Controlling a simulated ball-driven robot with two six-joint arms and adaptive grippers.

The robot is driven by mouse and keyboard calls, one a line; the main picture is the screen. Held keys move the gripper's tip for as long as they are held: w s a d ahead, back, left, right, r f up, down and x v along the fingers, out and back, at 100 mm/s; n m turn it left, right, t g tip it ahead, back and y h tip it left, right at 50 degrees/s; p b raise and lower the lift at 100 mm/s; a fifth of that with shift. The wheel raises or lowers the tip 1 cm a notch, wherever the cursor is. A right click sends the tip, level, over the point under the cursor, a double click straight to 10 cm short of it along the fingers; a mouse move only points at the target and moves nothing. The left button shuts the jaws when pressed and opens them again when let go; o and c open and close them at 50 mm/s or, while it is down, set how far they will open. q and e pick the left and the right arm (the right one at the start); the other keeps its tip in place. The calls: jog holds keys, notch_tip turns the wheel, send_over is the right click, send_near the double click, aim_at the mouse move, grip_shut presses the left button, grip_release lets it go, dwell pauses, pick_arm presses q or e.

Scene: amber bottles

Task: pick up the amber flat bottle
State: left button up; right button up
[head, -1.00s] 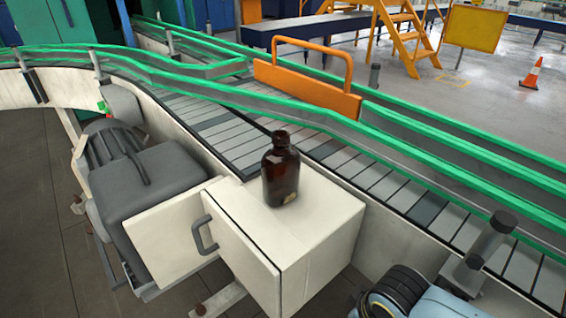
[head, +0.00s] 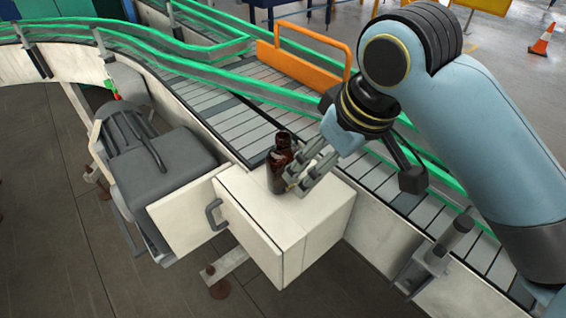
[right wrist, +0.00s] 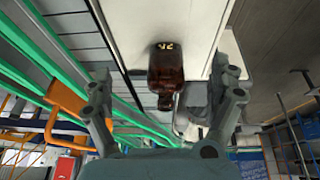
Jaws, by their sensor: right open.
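The amber flat bottle (head: 275,172) is dark brown and stands upright on the top of a white cabinet (head: 318,225). In the right wrist view the bottle (right wrist: 166,68) shows upside down, with a small yellowish mark near its base. My right gripper (head: 297,184) reaches in from the right, its fingers at the bottle's right side and partly hiding it. In the right wrist view the fingers of the right gripper (right wrist: 162,76) are spread wide, and the bottle shows between them in the picture. I cannot tell whether they touch it. My left gripper is not in view.
A slatted conveyor (head: 215,122) with green rails runs behind the cabinet, with an orange guard (head: 300,78) over it. A grey motor box (head: 165,172) stands left of the cabinet. A post bracket (head: 440,250) is at the lower right. The cabinet top's front part is clear.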

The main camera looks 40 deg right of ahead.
aim_at(287, 135)
jog(key=w+r, duration=0.1)
jog(key=w, duration=0.1)
jog(key=w+r, duration=0.1)
jog(key=w, duration=0.1)
jog(key=w+r, duration=0.1)
jog(key=w, duration=0.1)
jog(key=shift+w+a+r, duration=0.15)
jog(key=shift+w+r, duration=0.1)
jog(key=shift+r, duration=0.1)
jog(key=shift+w+y, duration=0.3)
jog(key=shift+w, duration=0.1)
jog(key=x, duration=0.5)
jog(key=shift+w, duration=0.1)
jog(key=x, duration=0.1)
jog(key=p+x, duration=0.1)
jog(key=x, duration=0.2)
jog(key=shift+a+f+p, duration=0.3)
jog(key=shift+w+f, duration=0.15)
jog(key=shift+f, duration=0.25)
jog(key=shift+r, duration=0.1)
jog(key=c, duration=1.5)
